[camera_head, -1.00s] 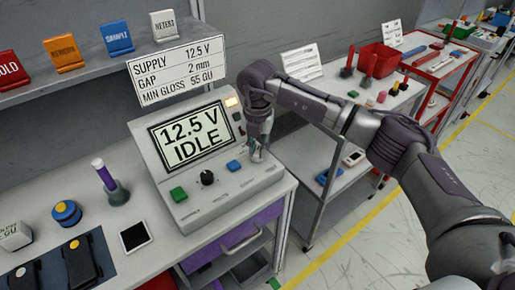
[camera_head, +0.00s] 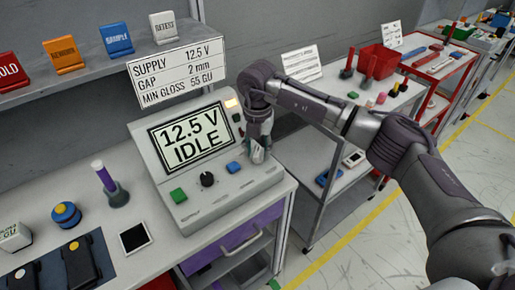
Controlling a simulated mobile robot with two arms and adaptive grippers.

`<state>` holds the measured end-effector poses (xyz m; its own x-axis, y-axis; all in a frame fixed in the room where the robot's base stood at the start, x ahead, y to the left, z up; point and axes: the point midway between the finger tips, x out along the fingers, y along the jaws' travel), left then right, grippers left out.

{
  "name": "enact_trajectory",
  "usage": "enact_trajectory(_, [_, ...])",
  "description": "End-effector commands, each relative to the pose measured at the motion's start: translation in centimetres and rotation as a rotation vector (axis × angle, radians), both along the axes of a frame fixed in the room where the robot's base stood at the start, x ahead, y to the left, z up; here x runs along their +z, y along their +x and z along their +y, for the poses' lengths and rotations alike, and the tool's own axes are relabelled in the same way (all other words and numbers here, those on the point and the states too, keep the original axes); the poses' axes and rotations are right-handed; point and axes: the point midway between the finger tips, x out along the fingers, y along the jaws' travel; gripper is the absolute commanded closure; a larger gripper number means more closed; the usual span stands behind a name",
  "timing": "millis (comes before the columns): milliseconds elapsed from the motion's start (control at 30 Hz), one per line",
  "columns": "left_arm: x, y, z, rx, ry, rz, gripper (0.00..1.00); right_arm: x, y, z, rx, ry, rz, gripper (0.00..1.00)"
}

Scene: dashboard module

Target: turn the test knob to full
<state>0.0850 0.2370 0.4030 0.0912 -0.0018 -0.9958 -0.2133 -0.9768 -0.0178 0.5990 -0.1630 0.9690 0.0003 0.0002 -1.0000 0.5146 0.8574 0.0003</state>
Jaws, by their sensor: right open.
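The test station (camera_head: 220,197) is a pale console on the bench. Its screen (camera_head: 190,141) reads 12.5 V and IDLE. On its sloped front are a green button (camera_head: 178,195), a black round knob (camera_head: 207,179) and a blue button (camera_head: 233,167). My right gripper (camera_head: 257,158) points down over the right end of the console, right of the blue button and apart from the knob. It is open; its fingertips are small in view. I cannot tell whether it touches the panel. The left gripper is not in view.
A sign (camera_head: 178,70) above the console reads supply 12.5 V, gap 2 mm, min gloss 55 GU. A grey cart (camera_head: 335,192) stands to the right.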

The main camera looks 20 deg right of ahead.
Motion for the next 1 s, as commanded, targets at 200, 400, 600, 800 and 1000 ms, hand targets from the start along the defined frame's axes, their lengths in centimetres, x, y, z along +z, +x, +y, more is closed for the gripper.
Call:
enact_trajectory(200, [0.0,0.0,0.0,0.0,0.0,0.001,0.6,2.5,0.1,0.0,0.001,0.0,-0.004,0.58])
enact_trajectory(400, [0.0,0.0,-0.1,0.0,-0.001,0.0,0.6,7.0,0.1,0.0,0.001,0.001,-0.005,0.58])
enact_trajectory(600, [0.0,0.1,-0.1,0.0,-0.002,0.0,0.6,10.4,0.1,0.0,0.0,0.001,-0.003,0.58])
enact_trajectory(800, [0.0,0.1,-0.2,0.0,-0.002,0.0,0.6,11.9,0.0,0.0,-0.001,0.0,-0.002,0.58])
enact_trajectory(1000, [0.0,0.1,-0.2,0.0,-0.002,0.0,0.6,12.0,0.0,0.0,-0.001,0.0,-0.001,0.58])
